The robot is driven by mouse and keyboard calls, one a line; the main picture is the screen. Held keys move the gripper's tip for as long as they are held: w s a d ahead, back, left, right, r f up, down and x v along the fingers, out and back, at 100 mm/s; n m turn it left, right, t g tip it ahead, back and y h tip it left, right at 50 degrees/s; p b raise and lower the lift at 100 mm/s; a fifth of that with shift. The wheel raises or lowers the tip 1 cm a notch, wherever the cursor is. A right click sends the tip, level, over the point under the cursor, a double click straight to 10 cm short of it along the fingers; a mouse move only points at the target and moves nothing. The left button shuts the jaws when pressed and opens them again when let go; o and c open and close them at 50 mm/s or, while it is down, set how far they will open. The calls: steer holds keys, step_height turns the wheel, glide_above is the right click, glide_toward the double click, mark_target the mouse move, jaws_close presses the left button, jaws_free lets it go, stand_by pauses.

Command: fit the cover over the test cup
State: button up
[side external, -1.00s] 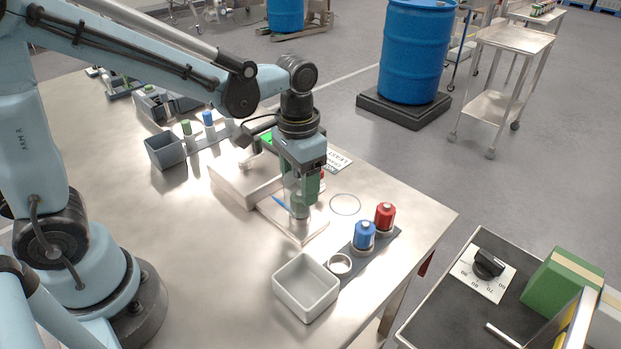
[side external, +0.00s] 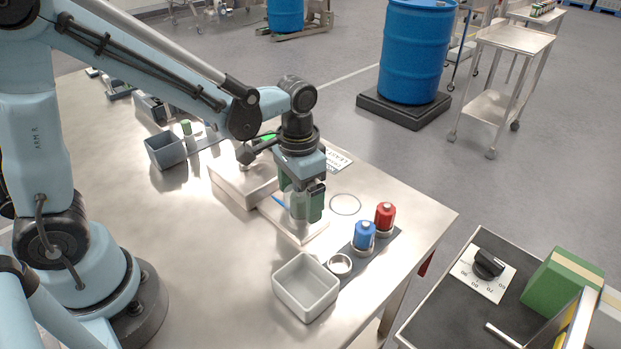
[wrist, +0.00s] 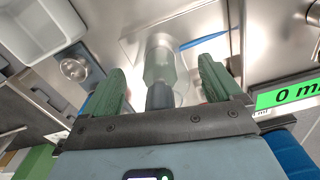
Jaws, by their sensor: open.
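A clear, see-through cylinder (side external: 298,203) stands upright on the pale plate (side external: 305,233) near the middle of the table. In the wrist view the cylinder (wrist: 160,60) has a dark grey knob (wrist: 160,96) at its near end. I cannot tell the cover and the test cup apart, or whether one encloses the other. My gripper (side external: 302,207) is down around the cylinder. Its green fingers (wrist: 160,88) are open, one on each side, with visible gaps to the knob and cylinder. The base of the cylinder is partly hidden by a finger.
A white bin (side external: 306,306) stands at the front right. A blue strip (wrist: 203,40) lies by the cylinder. A green display (wrist: 288,94) is close to my gripper.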

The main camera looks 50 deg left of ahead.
step_height(320, 180, up, 12)
steer(key=shift+r, duration=0.1)
stand_by(0.8)
